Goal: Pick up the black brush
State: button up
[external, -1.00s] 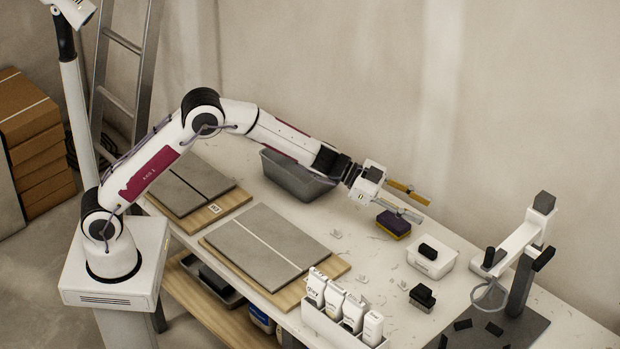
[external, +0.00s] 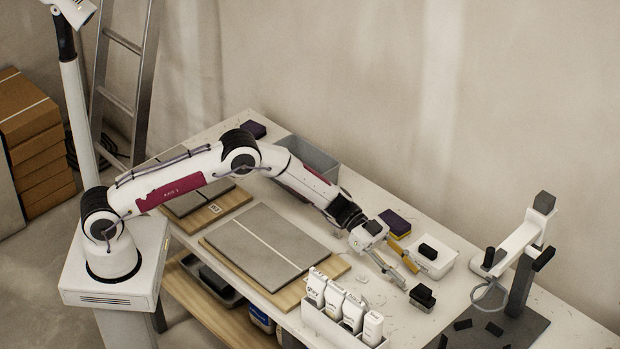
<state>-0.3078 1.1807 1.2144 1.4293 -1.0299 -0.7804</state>
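A small black piece with a grey lower part, which looks like the black brush (external: 422,296), stands on the white table right of the tile boards. My gripper (external: 409,277) is open, with its two fingers apart and pointing down to the right. Its fingertips are just up and left of the brush, and nothing shows between them. I cannot tell from this view how high they are above the table. Another black piece (external: 428,251) sits on a white tub (external: 443,262) right behind the gripper.
A purple and yellow sponge (external: 394,223) lies behind my gripper. A white rack of bottles (external: 340,326) stands at the front. A grey bin (external: 315,160) is at the back, and a stand with a ring (external: 520,255) is at right. Grey tiles (external: 265,242) lie on wooden boards at left.

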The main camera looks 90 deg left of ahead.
aim_at(422, 287)
dwell(0.3)
jog(key=shift+x, duration=1.35)
jog(key=shift+w+d, duration=0.1)
jog(key=shift+x, duration=2.4)
grip_shut()
